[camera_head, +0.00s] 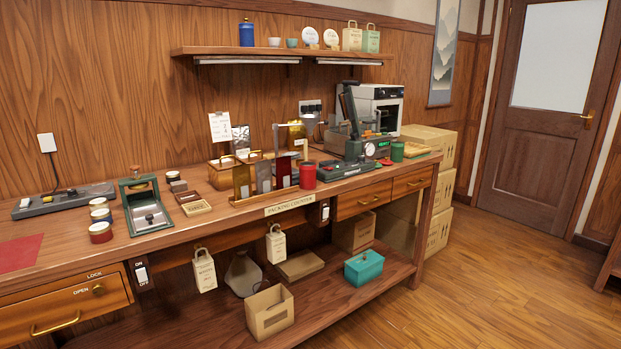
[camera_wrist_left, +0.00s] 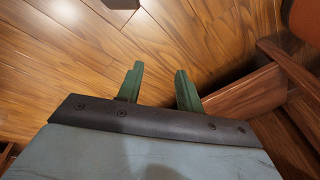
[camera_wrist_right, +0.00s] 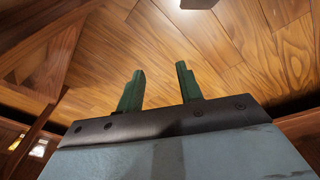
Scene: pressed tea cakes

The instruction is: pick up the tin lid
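I cannot clearly make out a separate tin lid. A red tin (camera_head: 307,178) stands upright near the middle of the packing counter (camera_head: 240,224). A small green tin (camera_head: 397,153) stands further right, with a small flat red item (camera_head: 386,162) beside it that is too small to identify. Several short round tins (camera_head: 100,232) stand at the left. My left gripper (camera_wrist_left: 160,70) is open and empty in the left wrist view, over wooden floor. My right gripper (camera_wrist_right: 160,68) is open and empty in the right wrist view, also over floor. Neither gripper shows in the head view.
A small green press (camera_head: 146,210) stands beside the short tins. A larger press (camera_head: 352,145) and a white machine (camera_head: 380,105) stand at the right. Paper bags, boxes and a teal box (camera_head: 363,268) are on the lower shelf. Floor at the right is clear.

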